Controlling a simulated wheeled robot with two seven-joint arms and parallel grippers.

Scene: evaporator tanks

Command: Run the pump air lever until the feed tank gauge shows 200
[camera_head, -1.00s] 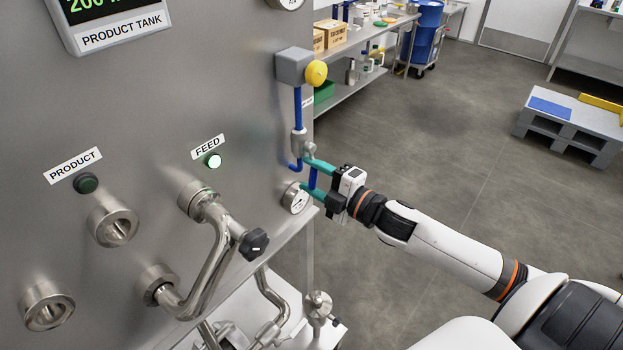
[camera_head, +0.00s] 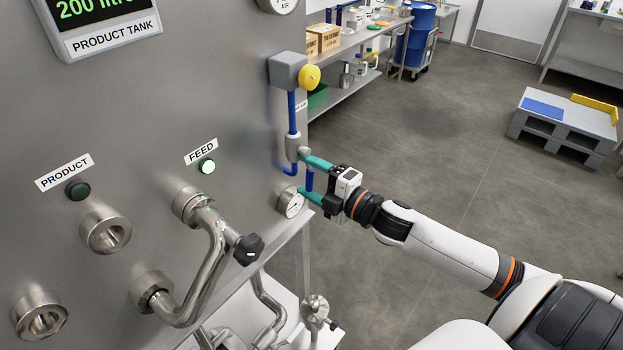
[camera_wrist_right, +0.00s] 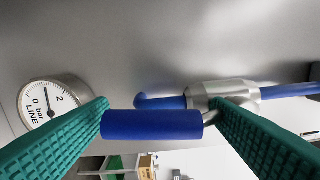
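The pump air lever has a blue handle (camera_head: 309,181) hanging below a metal valve (camera_head: 292,147) on the panel's right edge. My right gripper (camera_head: 309,176) is at the handle, its green fingers apart, one above and one below. In the wrist view the blue handle (camera_wrist_right: 152,125) lies lengthwise between the open fingertips (camera_wrist_right: 160,112); firm contact cannot be told. The feed tank gauge's reading is not in view. My left gripper is not in view.
A display (camera_head: 105,20) labelled PRODUCT TANK shows 200 litres. A yellow knob (camera_head: 309,77) sits above the valve, and a small line gauge (camera_head: 290,203) below it. Pipework with a black knob (camera_head: 248,249) stands out left of my gripper. The floor to the right is clear up to a grey pallet (camera_head: 565,127).

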